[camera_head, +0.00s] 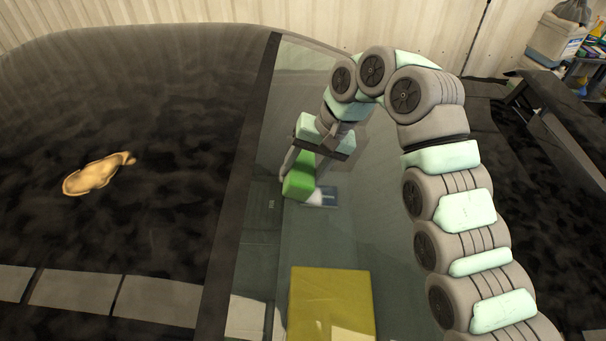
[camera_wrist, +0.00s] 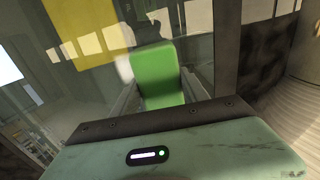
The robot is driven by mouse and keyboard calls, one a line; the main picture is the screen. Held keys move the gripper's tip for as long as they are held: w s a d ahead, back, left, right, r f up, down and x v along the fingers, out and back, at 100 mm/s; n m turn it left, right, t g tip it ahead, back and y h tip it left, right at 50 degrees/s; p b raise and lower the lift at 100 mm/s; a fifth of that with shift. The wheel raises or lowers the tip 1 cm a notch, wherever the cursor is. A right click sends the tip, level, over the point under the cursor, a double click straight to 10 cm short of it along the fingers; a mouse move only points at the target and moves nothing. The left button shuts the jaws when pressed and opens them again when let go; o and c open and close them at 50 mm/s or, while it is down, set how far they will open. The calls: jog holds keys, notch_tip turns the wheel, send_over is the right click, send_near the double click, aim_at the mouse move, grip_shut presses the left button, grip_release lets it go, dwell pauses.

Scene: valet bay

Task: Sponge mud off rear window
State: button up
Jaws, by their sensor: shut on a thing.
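My gripper (camera_head: 304,165) is shut on a green sponge (camera_head: 299,183), held low at the car's rear window (camera_head: 262,200). The sponge also shows between the fingers in the wrist view (camera_wrist: 160,75). I cannot tell whether the sponge touches the glass. A whitish patch (camera_head: 317,198) shows beside the sponge's lower end, next to a small blue and white label-like shape (camera_head: 329,196). No clear brown mud shows on the visible glass; the sponge and fingers hide part of it.
A tan irregular patch (camera_head: 95,177) lies on the dark car body at left. A yellow square (camera_head: 332,300) shows at or behind the lower glass. A dark pillar (camera_head: 245,180) edges the window. A grey bin (camera_head: 556,38) and bottles stand at back right.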

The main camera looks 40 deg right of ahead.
aim_at(304, 184)
jog(key=shift+s+a+f+b, duration=0.1)
jog(key=shift+s+a+b, duration=0.15)
jog(key=shift+b, duration=0.45)
jog(key=b, duration=0.1)
jog(key=s+a+b, duration=0.1)
jog(key=b, duration=0.1)
jog(key=shift+s+a+f, duration=0.1)
jog(key=shift+f, duration=0.2)
jog(key=s+a+b, duration=0.1)
jog(key=b, duration=0.2)
jog(key=shift+s+a+r+b, duration=0.15)
jog(key=shift+a+b, duration=0.1)
jog(key=shift+b, duration=0.1)
